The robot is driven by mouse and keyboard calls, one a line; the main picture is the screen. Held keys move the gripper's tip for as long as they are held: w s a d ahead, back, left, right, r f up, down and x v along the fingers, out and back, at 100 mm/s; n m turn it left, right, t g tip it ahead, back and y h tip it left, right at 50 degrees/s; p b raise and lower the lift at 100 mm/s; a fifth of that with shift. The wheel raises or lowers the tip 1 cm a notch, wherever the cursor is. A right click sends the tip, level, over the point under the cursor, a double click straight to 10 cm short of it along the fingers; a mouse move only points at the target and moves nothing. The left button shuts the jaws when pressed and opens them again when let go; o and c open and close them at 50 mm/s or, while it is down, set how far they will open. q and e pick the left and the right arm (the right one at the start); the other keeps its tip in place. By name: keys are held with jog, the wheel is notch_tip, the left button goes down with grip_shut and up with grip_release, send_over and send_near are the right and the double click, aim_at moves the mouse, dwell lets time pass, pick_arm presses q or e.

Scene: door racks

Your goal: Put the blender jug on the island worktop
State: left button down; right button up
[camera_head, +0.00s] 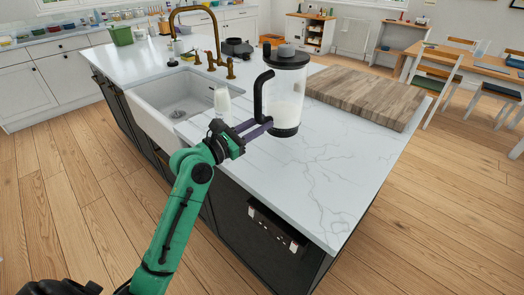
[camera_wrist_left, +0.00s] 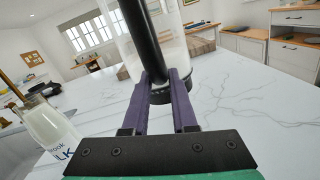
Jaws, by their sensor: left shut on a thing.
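The blender jug (camera_head: 287,88) is clear with a grey lid, a black handle and a black base, and it looks upright over the island worktop (camera_head: 310,180). Something pale shows inside its lower part. My left gripper (camera_head: 264,122) is shut on the lower part of the jug's handle. In the left wrist view the purple fingers (camera_wrist_left: 166,82) close around the black handle (camera_wrist_left: 140,35), with the jug (camera_wrist_left: 170,45) just beyond. I cannot tell whether the base touches the worktop. My right gripper is not in view.
A milk bottle (camera_head: 222,104) stands left of the jug, near the white sink (camera_head: 180,95) and brass tap (camera_head: 210,40). A wooden board (camera_head: 365,95) lies right of the jug. The worktop's front right is clear. A dining table (camera_head: 480,65) stands beyond.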

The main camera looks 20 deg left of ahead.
pick_arm(q)
notch_tip(320, 180, down, 8)
jog(key=shift+b, duration=0.9)
jog(key=shift+a, duration=0.1)
jog(key=shift+s, duration=0.1)
jog(key=c, duration=0.7)
grip_release()
jog(key=shift+f, duration=0.15)
jog(key=shift+s, duration=0.1)
jog(key=b+v, duration=0.3)
jog(key=v, duration=0.8)
jog(key=shift+s, duration=0.4)
